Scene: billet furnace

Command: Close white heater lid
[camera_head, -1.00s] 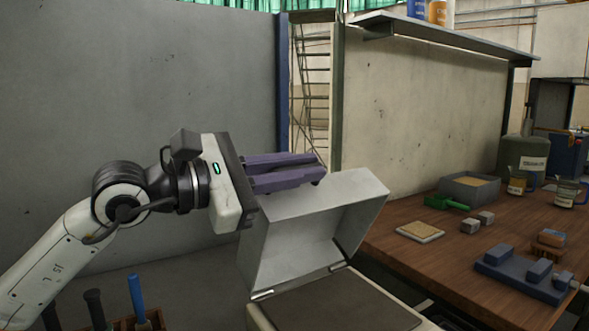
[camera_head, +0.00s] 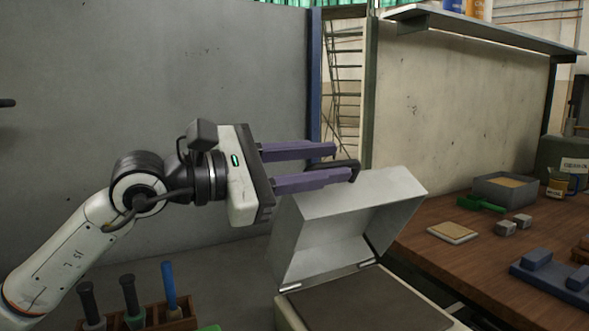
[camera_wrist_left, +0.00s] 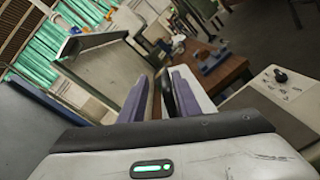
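The white heater lid (camera_head: 385,202) stands raised and tilted open on its hinges above the heater body (camera_head: 290,311) in the head view. A black handle (camera_head: 352,167) sticks out from the lid's upper left edge. My left gripper (camera_head: 343,163) is open, its two purple fingers pointing right, with the handle at the fingertips. In the left wrist view, the dark handle (camera_wrist_left: 167,95) shows between the spread fingers; I cannot tell whether they touch it. The white lid (camera_wrist_left: 197,92) shows beside the right finger. My right gripper is not in view.
A wooden workbench (camera_head: 450,250) with a grey bin (camera_head: 505,190), a flat tile and a blue fixture (camera_head: 555,280) stands to the right. A rack (camera_head: 180,312) of handled tools is at the lower left. A grey wall (camera_head: 150,80) rises behind my left arm.

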